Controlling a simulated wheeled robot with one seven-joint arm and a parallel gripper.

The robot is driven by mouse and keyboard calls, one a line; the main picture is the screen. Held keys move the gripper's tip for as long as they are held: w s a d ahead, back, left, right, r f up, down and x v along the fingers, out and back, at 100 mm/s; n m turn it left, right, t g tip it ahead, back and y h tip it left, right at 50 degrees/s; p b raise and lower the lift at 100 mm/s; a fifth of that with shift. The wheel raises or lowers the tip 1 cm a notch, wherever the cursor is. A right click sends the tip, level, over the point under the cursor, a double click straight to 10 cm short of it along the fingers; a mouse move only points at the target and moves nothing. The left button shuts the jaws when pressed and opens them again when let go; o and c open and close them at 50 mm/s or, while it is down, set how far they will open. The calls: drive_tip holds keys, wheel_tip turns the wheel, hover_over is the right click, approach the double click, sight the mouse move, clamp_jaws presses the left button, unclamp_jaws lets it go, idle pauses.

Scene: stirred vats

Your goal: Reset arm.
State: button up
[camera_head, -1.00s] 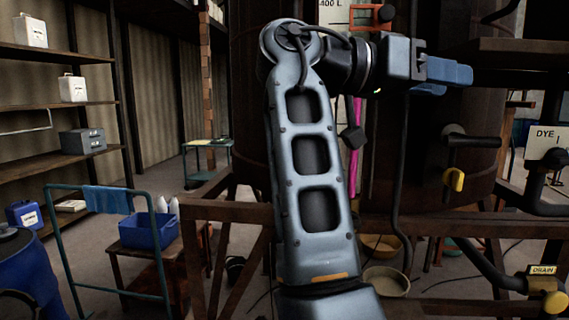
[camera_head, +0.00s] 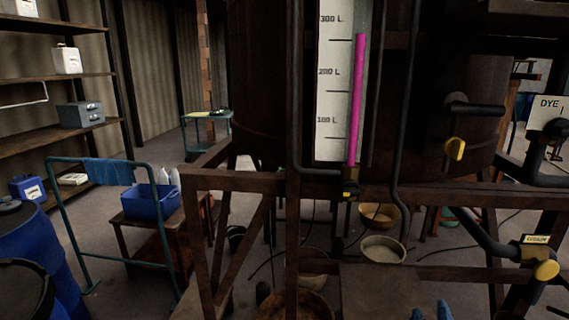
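My gripper (camera_head: 431,312) shows only as two blue fingertips at the bottom edge, right of centre. There is a gap between the tips, and nothing shows between them. The rest of my arm is out of the picture. The tips are low in front of the brown frame, below the sight gauge (camera_head: 334,90) with its magenta column reaching above the 200 L mark. The large dark vat (camera_head: 262,90) stands behind the gauge.
A yellow-handled valve (camera_head: 454,149) and a drain valve (camera_head: 545,270) are at right, near the DYE sign (camera_head: 548,112). Bowls (camera_head: 382,250) sit under the vat. A blue bin (camera_head: 150,202), a teal rail (camera_head: 100,160) and blue drums (camera_head: 25,245) are at left.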

drive_tip(key=s+a+f+n+y, duration=0.1)
drive_tip(key=s+f+y, duration=0.25)
drive_tip(key=s, duration=0.65)
drive_tip(key=s+a+f+y, duration=0.1)
drive_tip(key=s+f+y, duration=0.3)
drive_tip(key=s, duration=0.6)
drive_tip(key=s+r+m, duration=0.2)
drive_tip(key=s+r, duration=0.2)
drive_tip(key=s, duration=0.5)
drive_tip(key=s+a+r+m, duration=0.1)
drive_tip(key=s+r, duration=0.3)
drive_tip(key=s, duration=0.5)
drive_tip(key=shift+s+a+r+m, duration=0.3)
drive_tip(key=shift+s+m, duration=0.1)
drive_tip(key=shift+m, duration=0.2)
